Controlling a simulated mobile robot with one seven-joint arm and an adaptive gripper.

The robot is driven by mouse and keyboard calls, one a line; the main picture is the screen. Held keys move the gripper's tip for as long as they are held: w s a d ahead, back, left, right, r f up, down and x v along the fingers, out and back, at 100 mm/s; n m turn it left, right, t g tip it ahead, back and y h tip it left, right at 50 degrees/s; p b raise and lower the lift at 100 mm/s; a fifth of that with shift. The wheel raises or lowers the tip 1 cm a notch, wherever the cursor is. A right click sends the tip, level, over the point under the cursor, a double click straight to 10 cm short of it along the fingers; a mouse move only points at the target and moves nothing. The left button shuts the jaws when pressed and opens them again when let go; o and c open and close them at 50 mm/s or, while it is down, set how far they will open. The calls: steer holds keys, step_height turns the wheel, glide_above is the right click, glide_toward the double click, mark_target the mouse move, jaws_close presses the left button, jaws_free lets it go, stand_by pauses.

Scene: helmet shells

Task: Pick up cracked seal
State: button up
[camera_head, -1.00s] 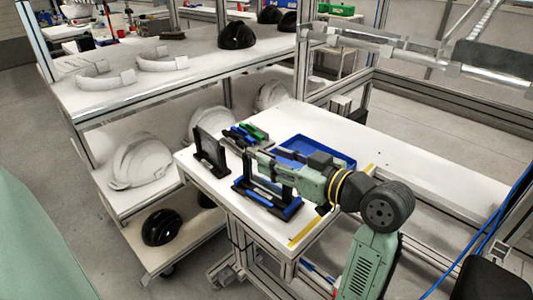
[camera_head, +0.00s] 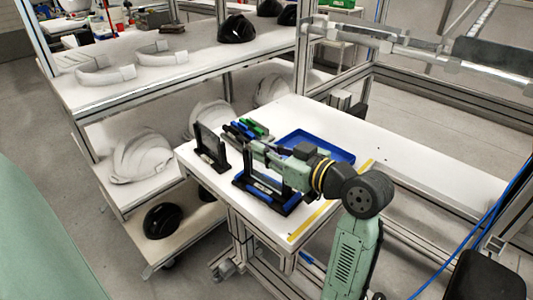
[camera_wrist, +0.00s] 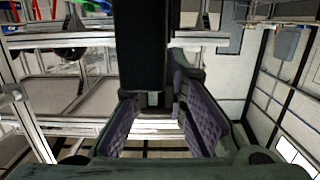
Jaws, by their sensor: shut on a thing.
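My gripper (camera_head: 256,151) is over the near part of the white bench, at the upper part of a black stand with blue parts (camera_head: 262,198). In the wrist view its purple-padded fingers (camera_wrist: 154,88) stand apart, closed on a tall flat black piece (camera_wrist: 144,42) that fills the gap between their tips. I cannot tell whether this piece is the cracked seal or part of the stand; no crack shows. Its lower end in the head view is hidden among the stand and fingers.
A second black upright stand (camera_head: 211,150) is just left of my gripper. Green and dark tools (camera_head: 245,129) lie behind it. A blue tray (camera_head: 335,153) sits behind my forearm. The bench's right part is clear.

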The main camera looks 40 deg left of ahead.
jaws_close()
steer(key=shift+r+b, duration=0.3)
steer(key=shift+r, duration=0.5)
step_height(320, 180, up, 2)
steer(key=s+a+r+b, duration=0.1)
steer(key=s+b, duration=1)
steer(key=s, duration=0.5)
steer(key=shift+a+r, duration=0.2)
steer(key=shift+a, duration=0.1)
